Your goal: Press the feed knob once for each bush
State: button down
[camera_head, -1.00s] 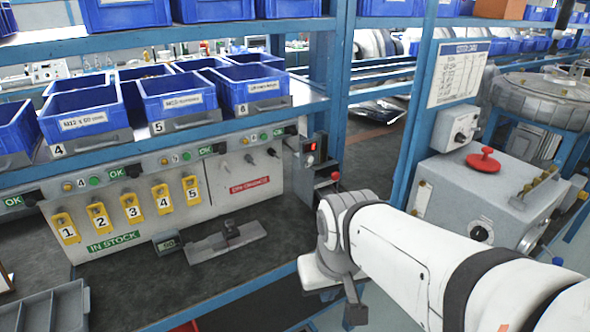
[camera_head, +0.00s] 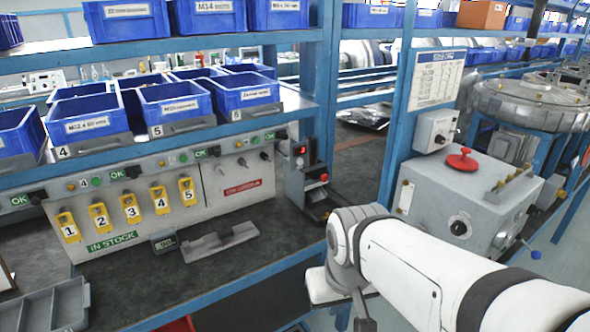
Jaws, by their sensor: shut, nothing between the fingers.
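Two red knobs show, and I cannot tell which is the feed knob. One is a wide red mushroom knob (camera_head: 462,160) on top of a grey control box (camera_head: 485,192) at the right. The other is a small red knob (camera_head: 323,178) on a dark grey dispenser unit (camera_head: 302,172) with a lit red display, at the right end of the bench. No bush can be made out. My white arm reaches in from the lower right and bends beside the bench's front edge. My gripper's fingers do not show, and nothing of mine visibly touches either knob.
Blue bins (camera_head: 175,103) line the shelf above the bench. Yellow numbered tags (camera_head: 130,208) hang on the panel. A grey metal fixture (camera_head: 220,240) lies on the bench (camera_head: 275,222). A blue post (camera_head: 405,125) stands between bench and control box. A round bowl (camera_head: 530,100) stands behind.

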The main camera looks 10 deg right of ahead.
aim_at(322, 173)
jog(key=z, duration=0.05)
jog(key=i, duration=0.9)
jog(key=u, duration=0.05)
